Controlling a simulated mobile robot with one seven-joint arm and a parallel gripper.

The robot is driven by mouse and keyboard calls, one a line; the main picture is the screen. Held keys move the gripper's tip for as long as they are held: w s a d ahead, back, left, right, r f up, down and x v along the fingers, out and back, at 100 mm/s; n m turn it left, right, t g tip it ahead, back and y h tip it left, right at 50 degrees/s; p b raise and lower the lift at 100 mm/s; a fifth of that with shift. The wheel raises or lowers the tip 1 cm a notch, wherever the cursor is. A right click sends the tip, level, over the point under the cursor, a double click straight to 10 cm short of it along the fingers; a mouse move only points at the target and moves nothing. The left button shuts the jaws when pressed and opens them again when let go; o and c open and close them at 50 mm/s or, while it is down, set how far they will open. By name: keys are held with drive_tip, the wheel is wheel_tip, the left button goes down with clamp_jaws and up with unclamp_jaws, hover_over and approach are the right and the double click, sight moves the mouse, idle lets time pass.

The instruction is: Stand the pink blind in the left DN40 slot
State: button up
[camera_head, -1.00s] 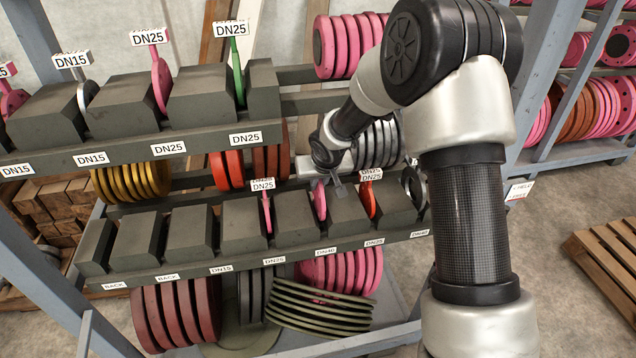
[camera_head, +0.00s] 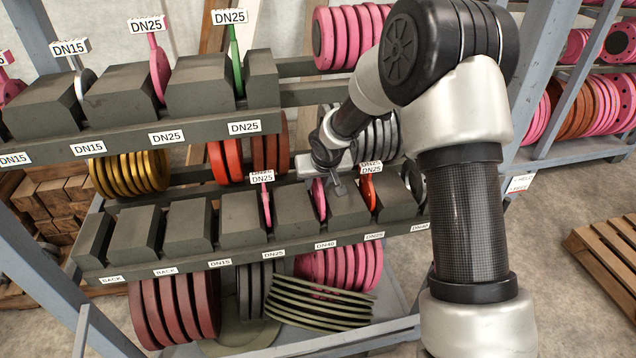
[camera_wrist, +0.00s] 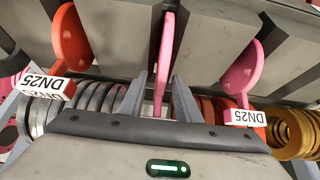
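The pink blind (camera_head: 319,198) stands upright in the lower rack's slot above the left DN40 label (camera_head: 325,244). Its thin edge and handle (camera_wrist: 163,55) show in the wrist view between two grey blocks. My gripper (camera_head: 338,187) is just above and beside it in the head view. In the wrist view the two fingers of my gripper (camera_wrist: 159,82) straddle the handle, with a gap visible on each side, so it looks open. The handle's lower end is hidden behind the gripper body, and the blind's bottom is hidden in the slot.
An orange-red DN25 blind (camera_head: 368,191) and another pink DN25 blind (camera_head: 266,203) stand in neighbouring slots; both are close to my gripper in the wrist view. The upper rack (camera_head: 130,143) and stored rings (camera_head: 130,176) are nearby. Free slots lie at lower left.

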drive_tip(key=shift+s+d+f, duration=0.1)
drive_tip(key=shift+s+f, duration=0.1)
drive_tip(key=shift+f, duration=0.15)
drive_tip(key=p+v, duration=0.2)
drive_tip(key=v, duration=1.5)
drive_tip(key=shift+r, duration=0.35)
drive_tip(key=shift+s, duration=0.1)
